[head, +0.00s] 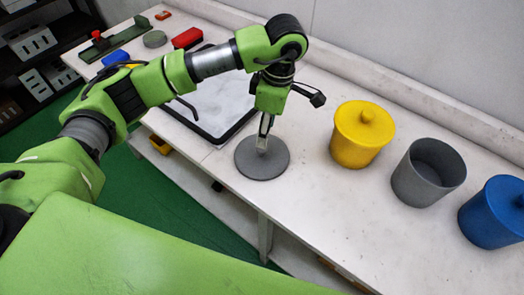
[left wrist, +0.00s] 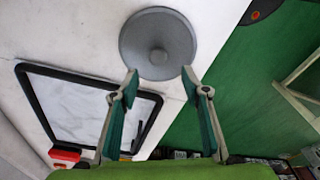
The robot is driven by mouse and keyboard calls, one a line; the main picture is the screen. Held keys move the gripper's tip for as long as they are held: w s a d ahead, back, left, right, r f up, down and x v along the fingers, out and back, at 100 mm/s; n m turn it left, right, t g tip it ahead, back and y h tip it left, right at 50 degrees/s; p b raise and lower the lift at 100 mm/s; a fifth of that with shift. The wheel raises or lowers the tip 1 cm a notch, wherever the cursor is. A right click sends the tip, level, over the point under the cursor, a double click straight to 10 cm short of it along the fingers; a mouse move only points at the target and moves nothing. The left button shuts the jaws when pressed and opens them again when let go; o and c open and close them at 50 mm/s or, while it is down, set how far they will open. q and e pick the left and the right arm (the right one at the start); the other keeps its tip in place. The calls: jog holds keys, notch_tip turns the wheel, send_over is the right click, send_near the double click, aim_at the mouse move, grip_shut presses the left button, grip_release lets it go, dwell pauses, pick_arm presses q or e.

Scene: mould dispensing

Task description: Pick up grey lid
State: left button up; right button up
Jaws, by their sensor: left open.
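The grey lid (head: 262,166) lies flat on the white table near its front edge, a round disc. In the left wrist view the lid (left wrist: 142,38) shows whole, with its round knob (left wrist: 158,56) in the middle. My left gripper (head: 263,147) points down over the lid's middle and hides the knob in the head view. In the left wrist view the gripper (left wrist: 160,72) is open, its fingertips spread to either side of the knob's line, with nothing held. I cannot tell the exact height over the lid. My right gripper is not in view.
An uncovered grey pot (head: 402,182) stands between a lidded yellow pot (head: 355,148) and a lidded blue pot (head: 485,222) on the right. A black-framed tray (head: 205,138) lies left of the lid. A red block (head: 187,38) is farther back. Table is clear between lid and pots.

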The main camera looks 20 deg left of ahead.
aim_at(262, 152)
pick_arm(q)
notch_tip(262, 152, down, 3)
jog(key=shift+a+r, duration=0.1)
jog(key=shift+a, duration=0.05)
jog(key=f+p, duration=0.3)
jog(key=f, duration=0.1)
jog(key=shift+w+a, duration=0.15)
jog(key=shift+a, duration=0.15)
jog(key=shift+a+f, duration=0.1)
jog(key=shift+f, duration=0.5)
jog(key=c, duration=1.2)
